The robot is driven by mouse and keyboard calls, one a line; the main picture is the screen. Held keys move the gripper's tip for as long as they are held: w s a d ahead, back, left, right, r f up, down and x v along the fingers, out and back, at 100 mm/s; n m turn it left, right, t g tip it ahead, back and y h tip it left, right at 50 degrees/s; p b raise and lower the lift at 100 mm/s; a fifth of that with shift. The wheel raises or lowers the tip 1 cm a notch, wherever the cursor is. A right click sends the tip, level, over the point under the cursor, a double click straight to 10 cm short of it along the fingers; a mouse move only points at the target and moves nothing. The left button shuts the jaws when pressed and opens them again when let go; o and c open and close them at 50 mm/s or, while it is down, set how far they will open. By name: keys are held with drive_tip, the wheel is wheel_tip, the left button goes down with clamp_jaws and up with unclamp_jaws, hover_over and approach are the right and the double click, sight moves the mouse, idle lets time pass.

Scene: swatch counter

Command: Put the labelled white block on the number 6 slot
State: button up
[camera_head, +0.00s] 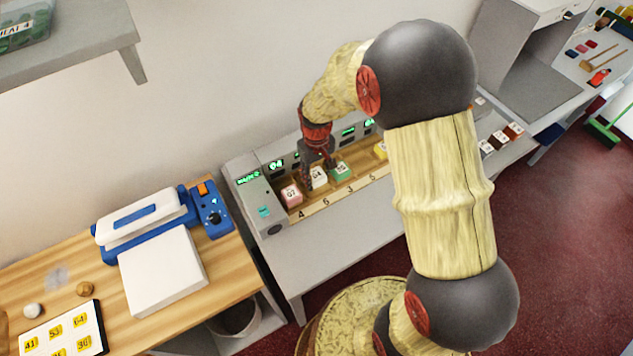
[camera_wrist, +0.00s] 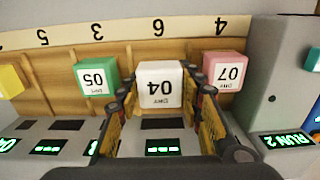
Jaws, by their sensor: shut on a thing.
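The white block labelled 04 (camera_wrist: 160,86) is between the two fingers of my gripper (camera_wrist: 161,94), which is shut on it. In the wrist view, which is upside down, the block is upright and in line with the number 6 (camera_wrist: 158,29) on the strip. In the head view the white block (camera_head: 318,177) is under my gripper (camera_head: 318,164) in the wooden rack. I cannot tell whether its underside touches the slot floor.
A pink block 07 (camera_wrist: 225,70) stands at number 4 and a green block 05 (camera_wrist: 97,77) at number 3, close on either side. A yellow block (camera_wrist: 10,80) is farther along. The grey console (camera_head: 257,199) borders the rack's left end.

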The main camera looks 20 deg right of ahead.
sight(316, 182)
drive_tip(key=shift+f, duration=1.35)
drive_tip(key=shift+s+f+b, duration=0.1)
drive_tip(key=shift+b, duration=0.2)
drive_tip(key=o, duration=1.1)
drive_tip(key=shift+o, duration=0.2)
wheel_tip(316, 182, up, 12)
drive_tip(key=p, duration=0.2)
drive_tip(key=shift+r+p, duration=0.2)
drive_tip(key=shift+p, duration=0.15)
drive_tip(key=s+r+m+t, duration=0.2)
drive_tip(key=s+r+t, duration=0.3)
drive_tip(key=s+r, duration=1.6)
drive_tip(key=shift+s+t, duration=0.25)
drive_tip(key=shift+t, duration=0.05)
